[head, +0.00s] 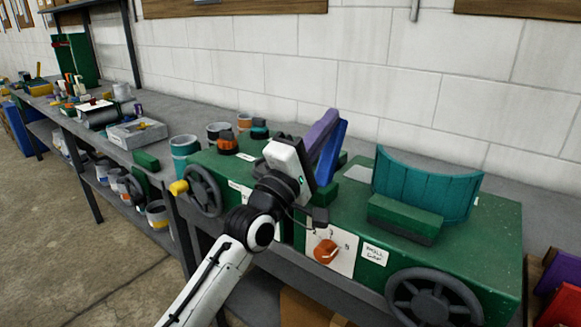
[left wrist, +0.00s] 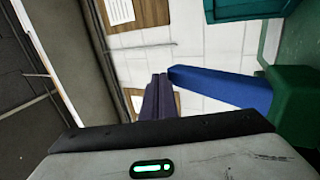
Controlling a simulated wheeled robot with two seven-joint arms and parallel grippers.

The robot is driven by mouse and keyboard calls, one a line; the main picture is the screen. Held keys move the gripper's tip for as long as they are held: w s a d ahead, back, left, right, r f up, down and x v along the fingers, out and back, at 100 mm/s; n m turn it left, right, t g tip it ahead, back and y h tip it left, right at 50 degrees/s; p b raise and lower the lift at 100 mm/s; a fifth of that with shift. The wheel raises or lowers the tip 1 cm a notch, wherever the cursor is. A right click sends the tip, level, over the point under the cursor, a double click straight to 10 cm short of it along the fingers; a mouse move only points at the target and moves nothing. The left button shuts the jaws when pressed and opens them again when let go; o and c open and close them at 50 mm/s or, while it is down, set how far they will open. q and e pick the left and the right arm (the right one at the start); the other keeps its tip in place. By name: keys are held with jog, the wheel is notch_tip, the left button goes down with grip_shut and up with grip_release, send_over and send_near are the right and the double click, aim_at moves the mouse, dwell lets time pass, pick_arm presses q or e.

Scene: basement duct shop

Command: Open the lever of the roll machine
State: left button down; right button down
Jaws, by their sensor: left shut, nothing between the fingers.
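The roll machine (head: 455,255) is a long green housing on the bench with dark handwheels. Its blue lever (head: 331,158) stands up from the top, leaning slightly right. In the left wrist view the lever (left wrist: 225,88) runs from a green block (left wrist: 295,100) toward my fingertips. My left gripper (head: 331,113) is shut and empty, its purple fingers just left of the lever near its free end. The fingers also show in the left wrist view (left wrist: 159,77). I cannot tell whether they touch the lever. My right gripper is not in view.
A curved teal sheet (head: 425,185) stands on the machine behind a green block (head: 404,218). An orange knob (head: 326,251) is on the front. Cans, including a teal one (head: 184,155), and a grey box (head: 136,133) stand left. A block wall (head: 400,85) closes the back.

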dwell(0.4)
pick_arm(q)
jog(key=shift+s+a+r+p, duration=0.15)
jog(key=shift+s+r+p, duration=0.1)
jog(key=shift+p, duration=0.15)
jog(key=s+a+r+p, duration=0.1)
jog(key=s+a+r, duration=0.4)
jog(key=s, duration=0.5)
jog(key=shift+a+r+p, duration=0.2)
jog(key=shift+a+p, duration=0.2)
jog(key=shift+a, duration=0.5)
jog(key=s+a+f+m+g+y, duration=0.1)
jog(key=a+f+m+y, duration=0.1)
jog(key=f, duration=0.9)
jog(key=s+a+f+m+g+y, duration=0.1)
jog(key=s+a+f+g+y, duration=0.15)
jog(key=f, duration=0.85)
jog(key=s+a+f+m+g+y, duration=0.1)
jog(key=a+f+m+y, duration=0.1)
jog(key=f, duration=0.8)
jog(key=s+a+f+m+g+y, duration=0.2)
jog(key=s+a+f+m+g, duration=0.1)
jog(key=s+f, duration=0.8)
jog(key=s+a+f+m+g+y, duration=0.2)
jog(key=s+a+f+m+g, duration=0.1)
jog(key=s+f, duration=0.9)
jog(key=shift+s+a+f+m, duration=0.15)
jog(key=shift+a+f+m, duration=0.6)
jog(key=shift+f+m, duration=0.25)
